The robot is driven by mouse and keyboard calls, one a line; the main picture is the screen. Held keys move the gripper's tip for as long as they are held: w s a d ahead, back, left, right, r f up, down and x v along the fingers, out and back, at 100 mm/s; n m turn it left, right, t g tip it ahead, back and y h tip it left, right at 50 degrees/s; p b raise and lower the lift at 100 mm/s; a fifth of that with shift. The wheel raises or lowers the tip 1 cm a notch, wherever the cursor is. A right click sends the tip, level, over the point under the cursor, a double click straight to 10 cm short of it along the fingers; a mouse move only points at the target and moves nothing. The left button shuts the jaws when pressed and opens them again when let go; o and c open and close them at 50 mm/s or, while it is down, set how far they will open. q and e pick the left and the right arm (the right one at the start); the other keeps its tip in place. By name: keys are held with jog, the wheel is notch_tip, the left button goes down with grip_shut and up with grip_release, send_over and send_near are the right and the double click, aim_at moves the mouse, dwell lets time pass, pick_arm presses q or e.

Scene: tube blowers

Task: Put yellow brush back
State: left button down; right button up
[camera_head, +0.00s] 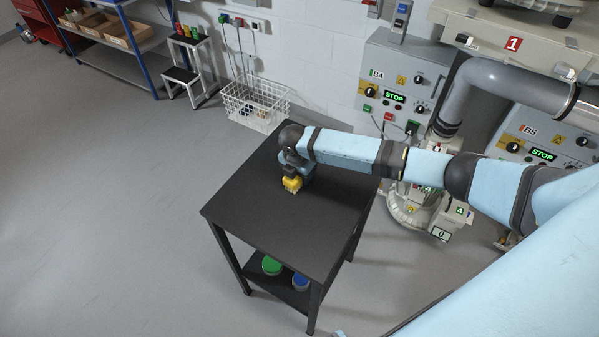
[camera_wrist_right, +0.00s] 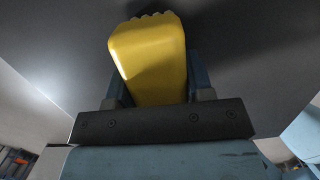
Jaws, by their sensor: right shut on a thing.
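The yellow brush (camera_head: 292,184) is at the middle of the black table in the head view, at the end of my right arm. My right gripper (camera_head: 298,172) is shut on it, close to the table top. In the right wrist view the yellow brush (camera_wrist_right: 150,60) fills the space between the two fingers of my right gripper (camera_wrist_right: 155,80), with its scalloped far end against the dark surface. I cannot tell whether the brush touches the table. My left gripper is not in view.
The black table (camera_head: 250,210) has bare room left and front of the brush. A green item (camera_head: 271,265) and a blue item (camera_head: 300,281) are on its lower shelf. A white wire basket (camera_head: 254,104) stands behind, and control boxes (camera_head: 395,85) are at the back right.

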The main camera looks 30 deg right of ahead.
jog(key=o, duration=0.8)
jog(key=shift+o, duration=0.2)
jog(key=shift+f+b, duration=0.2)
jog(key=shift+b, duration=0.2)
notch_tip(320, 180, up, 14)
jog(key=a, duration=0.1)
jog(key=shift+s, duration=0.4)
